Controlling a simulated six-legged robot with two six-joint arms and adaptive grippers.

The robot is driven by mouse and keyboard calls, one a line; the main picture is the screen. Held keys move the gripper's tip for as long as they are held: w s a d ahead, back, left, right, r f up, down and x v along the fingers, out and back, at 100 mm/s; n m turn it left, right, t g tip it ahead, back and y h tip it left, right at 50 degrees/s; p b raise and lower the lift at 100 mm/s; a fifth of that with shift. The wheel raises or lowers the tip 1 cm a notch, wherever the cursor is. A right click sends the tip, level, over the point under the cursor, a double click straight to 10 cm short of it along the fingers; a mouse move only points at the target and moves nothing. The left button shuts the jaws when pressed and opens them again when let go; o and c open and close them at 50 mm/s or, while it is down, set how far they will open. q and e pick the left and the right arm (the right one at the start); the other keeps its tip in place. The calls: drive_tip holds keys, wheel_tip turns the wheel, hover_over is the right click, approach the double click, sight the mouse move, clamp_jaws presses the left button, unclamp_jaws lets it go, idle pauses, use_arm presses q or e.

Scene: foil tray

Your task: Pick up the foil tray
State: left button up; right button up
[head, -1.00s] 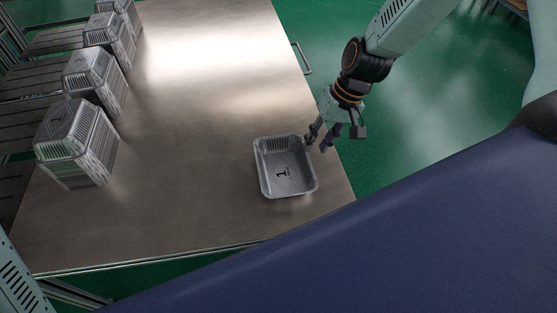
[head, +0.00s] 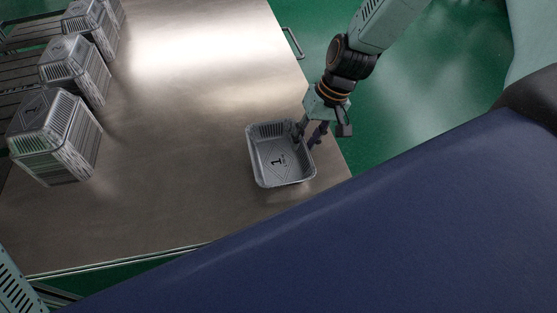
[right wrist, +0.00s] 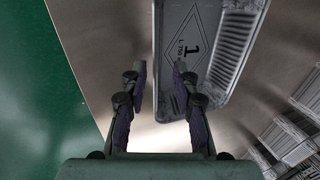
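The silver foil tray (head: 268,172), marked with a "1", lies open side up near the table's right edge. My right gripper (head: 306,141) is at the tray's right wall, fingers pointing down. In the right wrist view the gripper (right wrist: 161,70) has its fingers apart, with a clear gap. One finger is over the inside of the foil tray (right wrist: 205,45) and the other is outside its wall, so the rim lies between them. I cannot tell whether either finger touches the foil. My left gripper is out of view.
Several stacks of upturned foil trays (head: 55,135) stand along the left of the metal table (head: 180,150); they also show in the right wrist view (right wrist: 290,138). The table between stacks and tray is clear. A metal handle (head: 292,43) sticks out at the right edge.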

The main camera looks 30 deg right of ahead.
sight(279, 156)
drive_tip(key=shift+b+x, duration=0.9)
drive_tip(key=shift+x, duration=0.35)
clamp_jaws()
